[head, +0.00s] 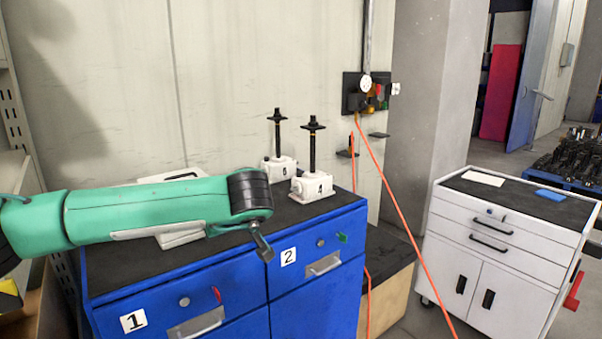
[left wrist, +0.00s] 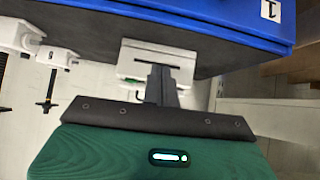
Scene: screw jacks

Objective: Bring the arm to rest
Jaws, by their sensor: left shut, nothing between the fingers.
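My left arm, green with a black wrist, reaches in from the left of the head view, above the blue cabinet's top. My left gripper (head: 265,254) points down at its end, by the cabinet's front edge near label 2. In the left wrist view the gripper (left wrist: 162,74) is shut, with nothing between its fingers. The blue cabinet (head: 318,262) has a dark top. Two white screw jacks with black upright screws stand at its back right: jack 4 (head: 313,186) and another numbered jack (head: 281,170). My right gripper is out of view.
A white slotted piece (head: 180,239) on the cabinet top is partly hidden by my arm; it also shows in the left wrist view (left wrist: 143,67). An orange cable (head: 398,223) hangs from the wall socket. A white tool cart (head: 487,264) stands at the right.

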